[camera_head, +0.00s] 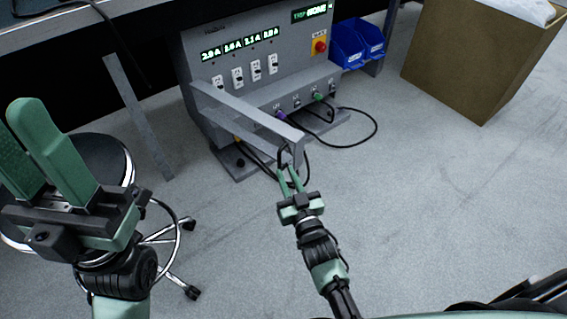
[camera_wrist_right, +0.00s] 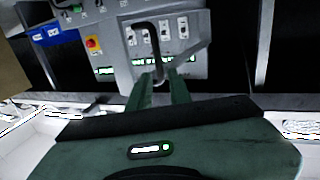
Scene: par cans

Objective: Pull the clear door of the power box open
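The power box (camera_head: 215,60) is a grey panel with lit green readouts, several white switches and a red stop button. Its door (camera_head: 245,110) shows as a grey frame swung out from the box's left side towards me. A dark bent handle (camera_wrist_right: 154,38) runs down to between the fingers of my right gripper (camera_wrist_right: 160,88). In the head view, that gripper (camera_head: 286,171) is at the door's free end. Whether its fingers press on the handle is unclear. My left gripper (camera_head: 38,125) is raised at the left, away from the box, empty, with its fingers apart.
A round stool (camera_head: 105,165) stands at the left beneath my left gripper. Black cables lie by the box's base. Blue bins (camera_head: 350,43) and a brown carton (camera_head: 470,55) are to the right. The grey floor (camera_head: 430,190) at right is clear.

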